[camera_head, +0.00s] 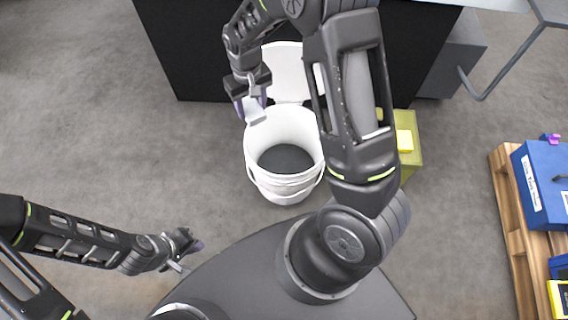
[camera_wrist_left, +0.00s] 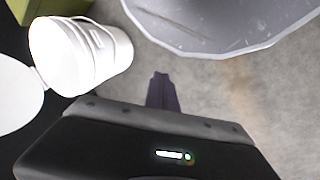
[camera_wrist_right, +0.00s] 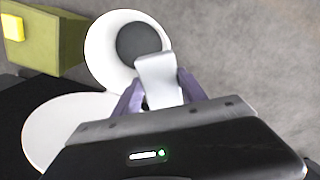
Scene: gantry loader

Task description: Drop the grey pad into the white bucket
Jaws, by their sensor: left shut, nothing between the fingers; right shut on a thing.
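The white bucket (camera_head: 256,172) stands open on the floor, with a dark grey round area inside it. It also shows in the left wrist view (camera_wrist_left: 112,62) and the right wrist view (camera_wrist_right: 98,50). My right gripper (camera_head: 251,101) is shut on the light grey pad (camera_head: 254,114). The pad appears at the bucket's upper-left rim in the head view. In the right wrist view the pad (camera_wrist_right: 158,82) overlaps the bucket's rim; its height above the rim is unclear. My left gripper (camera_head: 190,253) is shut and empty, low at the left, away from the bucket.
A white round lid (camera_head: 284,66) is beyond the bucket, against a black cabinet (camera_head: 190,50). An olive-green box (camera_head: 412,158) with a yellow block stands right of the bucket. A wooden pallet (camera_head: 508,200) with a blue case (camera_head: 545,190) is at far right. Floor left is clear.

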